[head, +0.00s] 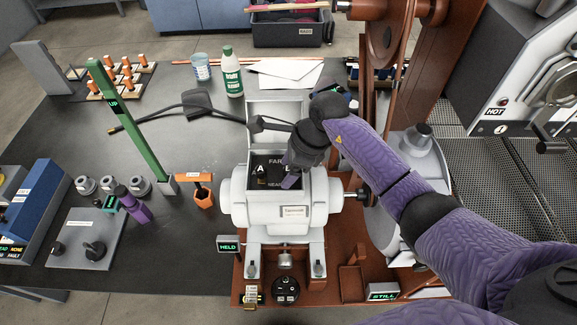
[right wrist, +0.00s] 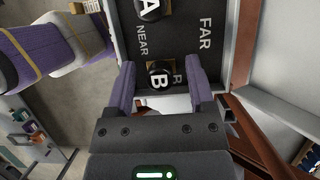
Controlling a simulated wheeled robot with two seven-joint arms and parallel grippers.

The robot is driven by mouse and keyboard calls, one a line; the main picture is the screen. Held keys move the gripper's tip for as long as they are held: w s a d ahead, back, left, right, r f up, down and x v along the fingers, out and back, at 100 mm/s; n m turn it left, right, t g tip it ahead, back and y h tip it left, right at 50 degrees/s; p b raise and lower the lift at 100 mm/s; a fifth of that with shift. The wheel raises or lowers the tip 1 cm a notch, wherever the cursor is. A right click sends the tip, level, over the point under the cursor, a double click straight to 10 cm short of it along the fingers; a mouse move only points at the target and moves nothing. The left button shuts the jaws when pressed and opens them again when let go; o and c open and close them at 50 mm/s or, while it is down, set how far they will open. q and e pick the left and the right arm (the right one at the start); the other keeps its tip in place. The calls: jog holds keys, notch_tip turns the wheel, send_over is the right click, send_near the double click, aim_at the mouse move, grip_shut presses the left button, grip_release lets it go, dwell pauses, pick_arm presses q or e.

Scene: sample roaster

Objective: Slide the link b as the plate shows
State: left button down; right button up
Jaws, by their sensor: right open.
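The link B (right wrist: 160,75) is a dark round knob with a white letter B in the right wrist view, in a recessed dark panel (right wrist: 180,15) marked NEAR and FAR. The link A (head: 260,170), a like knob, shows beside it; it is also at the top of the wrist view (right wrist: 150,8). My right gripper (head: 291,181) is open over the panel. In the wrist view its two purple fingers (right wrist: 161,80) stand on either side of B, with visible gaps. In the head view the gripper hides B. A white plate (head: 294,212) is on the machine's front; its print is unreadable.
The white machine (head: 240,203) stands on a brown base. A HELD display (head: 228,246) is at its left and a STILL display (head: 384,292) at its lower right. A tall green post marked UP (head: 130,120) rises at left. Brown wheel frame (head: 385,40) stands behind.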

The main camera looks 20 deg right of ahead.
grip_shut()
dwell(1.4)
